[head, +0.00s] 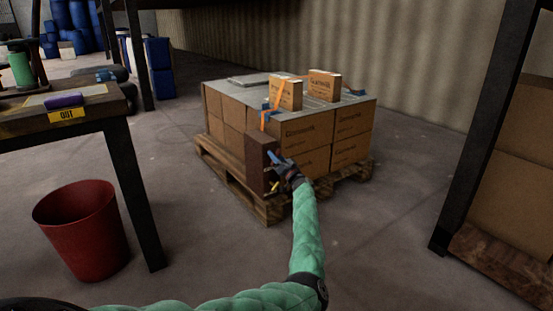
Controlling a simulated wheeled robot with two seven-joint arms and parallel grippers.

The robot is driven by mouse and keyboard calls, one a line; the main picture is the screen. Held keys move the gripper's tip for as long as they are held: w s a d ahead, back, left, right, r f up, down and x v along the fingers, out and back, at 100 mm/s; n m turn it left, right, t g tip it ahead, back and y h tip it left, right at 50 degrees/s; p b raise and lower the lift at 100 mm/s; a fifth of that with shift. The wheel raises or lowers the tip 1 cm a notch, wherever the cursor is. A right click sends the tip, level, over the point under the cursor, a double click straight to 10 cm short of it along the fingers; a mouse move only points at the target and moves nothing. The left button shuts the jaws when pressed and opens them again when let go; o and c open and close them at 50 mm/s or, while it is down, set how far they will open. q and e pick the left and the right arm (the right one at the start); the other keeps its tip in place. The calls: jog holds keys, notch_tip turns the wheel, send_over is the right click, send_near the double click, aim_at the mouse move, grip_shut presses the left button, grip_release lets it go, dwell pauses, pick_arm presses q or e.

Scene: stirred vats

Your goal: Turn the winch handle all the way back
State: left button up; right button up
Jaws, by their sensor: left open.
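A dark brown upright box (257,160) stands at the near corner of a pallet load, with an orange strap (265,119) running up from it over the boxes. The winch handle is not clear: a small yellow part (273,187) shows low beside the brown box and may belong to it. My left gripper (277,162), at the end of the green-sleeved arm, is open at the right side of the brown box, with blue at its tips. The gripper hides part of the box's side, and I cannot tell whether it touches the handle. My right gripper is out of view.
Cartons (301,131) are stacked on a wooden pallet (236,191), with two small boxes on top. A table (84,123) with an OUT label and a red bin (84,231) stand at left. A rack post (477,140) stands at right. The floor between is clear.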

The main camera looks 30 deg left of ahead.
pick_arm(q)
grip_shut()
